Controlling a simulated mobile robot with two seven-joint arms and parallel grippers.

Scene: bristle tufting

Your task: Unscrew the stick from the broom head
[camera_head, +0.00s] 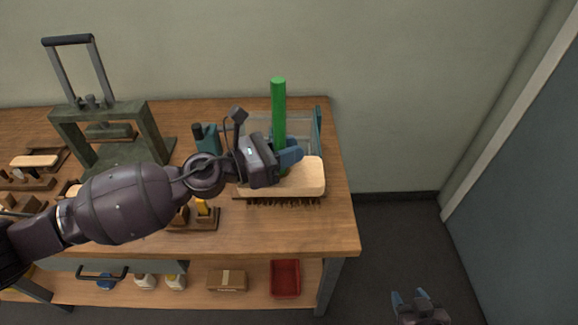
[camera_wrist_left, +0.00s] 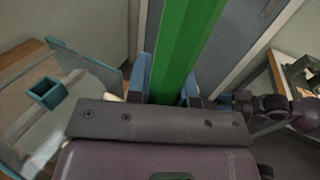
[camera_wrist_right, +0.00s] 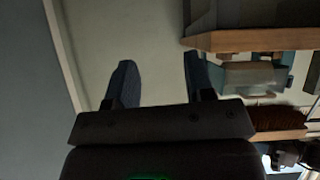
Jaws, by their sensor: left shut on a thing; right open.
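The green stick (camera_head: 279,110) stands upright above the broom head (camera_head: 308,178), a pale wooden block with dark bristles at its front edge on the right part of the workbench. My left gripper (camera_head: 287,155) is shut on the stick low down, just above the broom head. In the left wrist view the stick (camera_wrist_left: 188,45) runs between the blue fingers (camera_wrist_left: 175,88). The joint between stick and head is hidden behind my gripper. My right gripper (camera_head: 411,300) is open and empty, off the bench at the lower right; its spread fingers (camera_wrist_right: 158,85) show in the right wrist view.
A green press frame (camera_head: 105,135) stands at the left on the bench (camera_head: 270,236). A clear bin (camera_head: 318,128) is behind the broom head. The shelf below holds a red tray (camera_head: 286,278) and a cardboard box (camera_head: 227,280).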

